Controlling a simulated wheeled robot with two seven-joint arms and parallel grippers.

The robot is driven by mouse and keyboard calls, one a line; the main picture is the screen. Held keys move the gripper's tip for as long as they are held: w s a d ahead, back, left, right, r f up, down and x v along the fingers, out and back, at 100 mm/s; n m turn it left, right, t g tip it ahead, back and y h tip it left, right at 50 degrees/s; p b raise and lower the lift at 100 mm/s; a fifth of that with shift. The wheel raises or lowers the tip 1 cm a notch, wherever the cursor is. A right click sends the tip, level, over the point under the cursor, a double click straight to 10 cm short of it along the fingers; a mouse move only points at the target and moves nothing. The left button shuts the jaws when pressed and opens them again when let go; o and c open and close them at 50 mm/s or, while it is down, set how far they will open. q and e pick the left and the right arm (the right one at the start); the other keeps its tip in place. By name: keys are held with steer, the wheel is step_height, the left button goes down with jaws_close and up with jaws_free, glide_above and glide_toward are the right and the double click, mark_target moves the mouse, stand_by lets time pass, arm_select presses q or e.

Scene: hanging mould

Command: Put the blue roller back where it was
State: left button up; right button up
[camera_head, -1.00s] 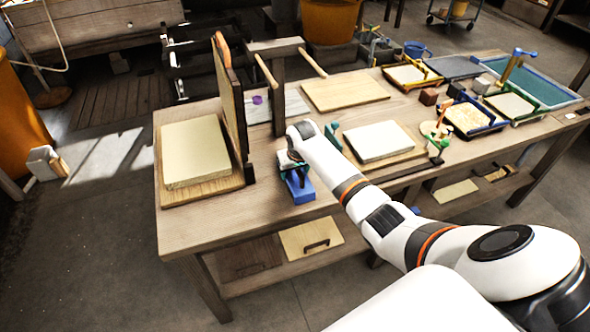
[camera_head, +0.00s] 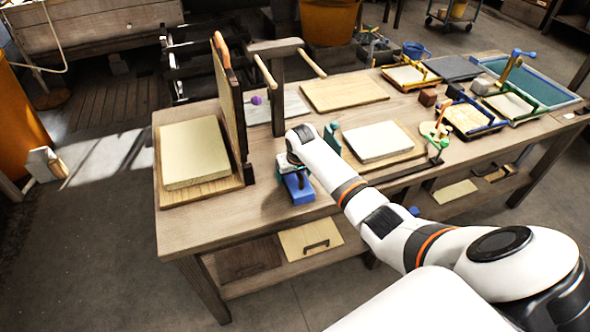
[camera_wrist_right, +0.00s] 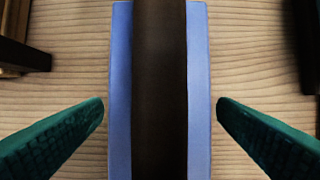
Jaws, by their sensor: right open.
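A blue block-shaped thing (camera_head: 299,191), which I take to be the blue roller, lies on the workbench near its front edge. In the right wrist view the blue body (camera_wrist_right: 198,90) has a dark bar along its middle. My right gripper (camera_wrist_right: 160,103) is open, its teal fingers one on each side of the blue body, with bare wood showing between each fingertip and it. In the head view the right gripper (camera_head: 289,163) is above the back end of the blue thing and partly hides it. My left gripper is out of view.
An upright wooden board (camera_head: 231,105) and a pegged post (camera_head: 278,90) stand left of and behind my gripper. A pale slab (camera_head: 194,152) lies at the left, a white slab (camera_head: 378,141) at the right. Framed moulds fill the bench's far right.

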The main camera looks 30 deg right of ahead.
steer(key=shift+r, duration=0.45)
steer(key=v, duration=1.2)
steer(key=shift+r, duration=0.15)
steer(key=shift+s, duration=0.1)
